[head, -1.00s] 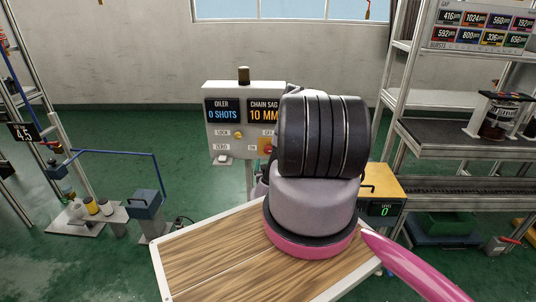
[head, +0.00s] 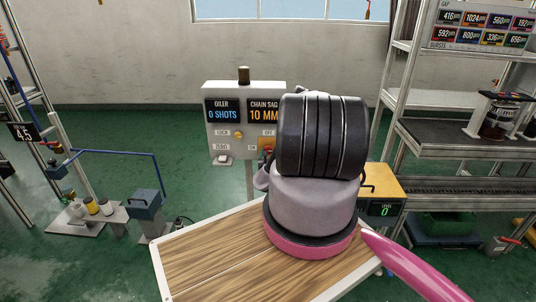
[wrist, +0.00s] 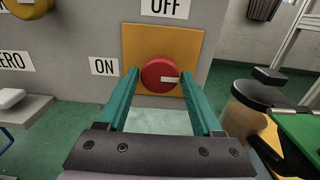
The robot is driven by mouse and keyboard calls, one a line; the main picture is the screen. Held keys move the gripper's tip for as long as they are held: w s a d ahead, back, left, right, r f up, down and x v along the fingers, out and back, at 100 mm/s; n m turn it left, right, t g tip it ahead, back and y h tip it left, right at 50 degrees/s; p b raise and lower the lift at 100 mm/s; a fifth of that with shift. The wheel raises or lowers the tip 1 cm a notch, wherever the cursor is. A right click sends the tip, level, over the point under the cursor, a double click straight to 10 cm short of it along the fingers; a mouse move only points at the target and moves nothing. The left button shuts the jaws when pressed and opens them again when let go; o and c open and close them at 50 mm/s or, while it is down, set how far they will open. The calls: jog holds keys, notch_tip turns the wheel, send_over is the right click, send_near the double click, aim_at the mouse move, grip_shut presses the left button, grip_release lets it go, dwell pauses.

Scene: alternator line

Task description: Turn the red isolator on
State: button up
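The red isolator (wrist: 160,74) is a round red knob on a yellow plate (wrist: 190,45) on the grey panel. A white bar on the knob reaches from near its middle to its right side. The OFF label (wrist: 164,7) is above the plate and the ON label (wrist: 104,66) is to its left. My gripper (wrist: 160,75) is open, with one teal fingertip on each side of the knob; whether either touches it I cannot tell. In the head view the isolator (head: 266,151) shows only as a small red patch, largely hidden by my arm.
The grey panel (head: 225,93) has an OILER display, a CHAIN SAG display and a yellow LOCK knob (head: 238,135). A white ZERO button (wrist: 10,98) sits on a ledge to the left. A yellow box (head: 388,182) stands right of my arm.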

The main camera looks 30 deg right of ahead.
jog(key=c, duration=0.8)
jog(key=shift+m, duration=0.3)
jog(key=shift+f+m, duration=0.1)
jog(key=shift+m, duration=8.5)
jog(key=o, duration=1.4)
jog(key=shift+c, duration=0.2)
